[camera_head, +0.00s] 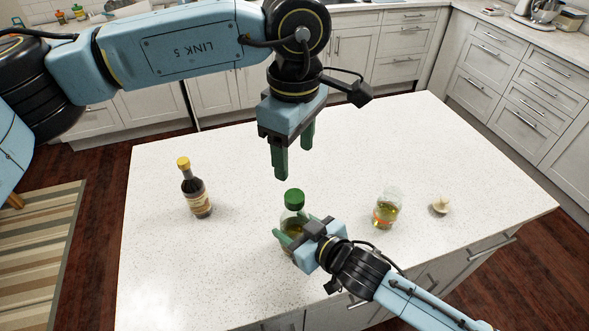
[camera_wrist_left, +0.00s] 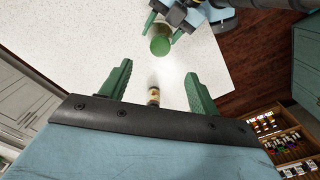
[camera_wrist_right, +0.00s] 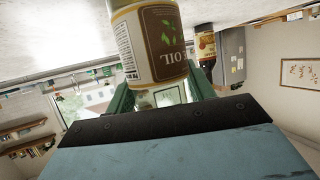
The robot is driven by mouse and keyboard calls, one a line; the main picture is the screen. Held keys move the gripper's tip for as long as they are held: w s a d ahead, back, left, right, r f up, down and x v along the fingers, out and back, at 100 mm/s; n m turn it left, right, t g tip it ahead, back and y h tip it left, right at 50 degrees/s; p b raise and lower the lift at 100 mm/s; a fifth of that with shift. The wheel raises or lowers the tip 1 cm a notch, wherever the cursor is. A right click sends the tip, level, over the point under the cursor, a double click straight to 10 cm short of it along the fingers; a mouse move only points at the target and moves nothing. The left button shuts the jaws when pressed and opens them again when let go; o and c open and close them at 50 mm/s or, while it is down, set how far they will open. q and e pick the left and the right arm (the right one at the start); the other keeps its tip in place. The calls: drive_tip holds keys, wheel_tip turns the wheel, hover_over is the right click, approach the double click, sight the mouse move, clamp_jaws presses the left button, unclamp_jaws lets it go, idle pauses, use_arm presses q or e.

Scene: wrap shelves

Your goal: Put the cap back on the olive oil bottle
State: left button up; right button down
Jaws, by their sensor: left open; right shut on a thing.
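The olive oil bottle (camera_head: 292,218) stands on the white island near its front edge. The green cap (camera_head: 294,197) sits at the top of its neck; I cannot tell whether it is screwed tight. The cap also shows as a round green disc in the left wrist view (camera_wrist_left: 160,42). My right gripper (camera_head: 301,235) is shut around the bottle's body; the right wrist view shows its label (camera_wrist_right: 160,45) between the fingers. My left gripper (camera_head: 294,162) is open and empty, pointing down above the cap and apart from it.
A dark bottle with a yellow cap (camera_head: 197,195) stands to the left on the island (camera_head: 180,270). A glass jar of yellowish liquid (camera_head: 386,211) and a small pale object (camera_head: 440,204) stand to the right. The counter between them is clear.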

use_arm(q)
drive_tip(key=shift+r, duration=0.9)
use_arm(e)
drive_tip(key=shift+c, duration=2.3)
unclamp_jaws()
drive_tip(key=shift+s+d, duration=0.1)
drive_tip(key=v, duration=1.3)
drive_tip(key=shift+s, duration=0.1)
